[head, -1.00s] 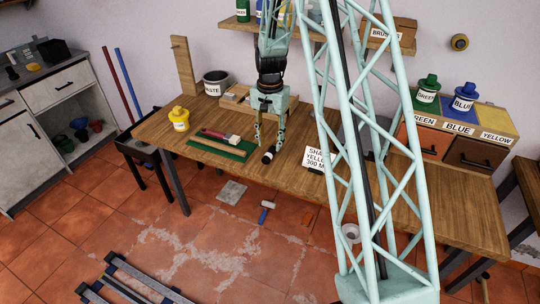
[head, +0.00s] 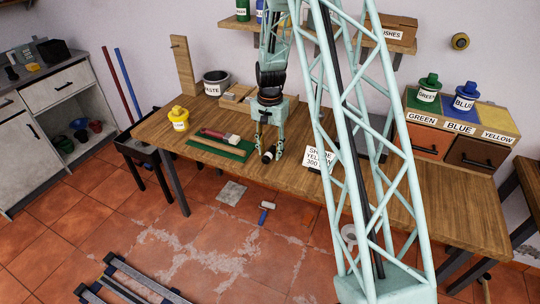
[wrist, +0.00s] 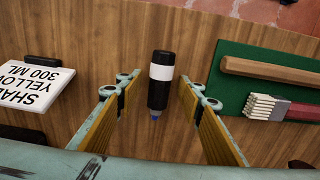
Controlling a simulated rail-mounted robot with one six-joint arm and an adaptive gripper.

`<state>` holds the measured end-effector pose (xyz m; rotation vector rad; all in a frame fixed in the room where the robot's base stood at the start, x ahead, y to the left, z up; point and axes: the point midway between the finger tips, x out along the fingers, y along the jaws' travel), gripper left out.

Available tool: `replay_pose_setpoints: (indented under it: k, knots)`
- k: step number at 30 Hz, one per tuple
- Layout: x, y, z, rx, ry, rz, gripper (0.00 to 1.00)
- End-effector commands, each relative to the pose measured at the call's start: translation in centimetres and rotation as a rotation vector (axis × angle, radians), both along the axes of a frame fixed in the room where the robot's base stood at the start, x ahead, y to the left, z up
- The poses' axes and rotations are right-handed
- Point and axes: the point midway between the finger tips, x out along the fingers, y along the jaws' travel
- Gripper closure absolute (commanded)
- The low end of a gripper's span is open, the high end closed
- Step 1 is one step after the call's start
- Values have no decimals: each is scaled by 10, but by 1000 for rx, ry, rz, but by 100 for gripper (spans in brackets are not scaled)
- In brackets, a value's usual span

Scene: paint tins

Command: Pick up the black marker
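The black marker (wrist: 160,95), with a white band and a blue tip, lies on the wooden table (wrist: 60,25). In the wrist view it sits between the two open fingers of my gripper (wrist: 161,112), with a gap on each side and touching neither. In the head view the marker (head: 268,155) lies near the front of the table, at the fingertips of my gripper (head: 268,153), which points down over it. The gripper is empty.
A green mat (head: 222,148) with a brush (wrist: 280,107) and a wooden stick (wrist: 270,70) lies beside the gripper. A sign reading "SHADE YELLOW 300 ML" (wrist: 35,82) stands on the other side. A yellow tin (head: 179,120) and a waste bin (head: 215,83) are farther left.

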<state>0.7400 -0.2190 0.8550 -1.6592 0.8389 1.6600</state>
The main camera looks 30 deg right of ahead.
Motion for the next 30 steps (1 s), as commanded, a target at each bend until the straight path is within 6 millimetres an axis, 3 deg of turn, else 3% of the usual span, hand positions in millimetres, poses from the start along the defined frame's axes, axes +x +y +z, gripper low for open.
replay_pose_setpoints:
  k: [15,24,30]
  knots:
    - [0,0,0,0,0,0,65]
    - [0,0,0,0,0,0,92]
    - [0,0,1,0,0,0,92]
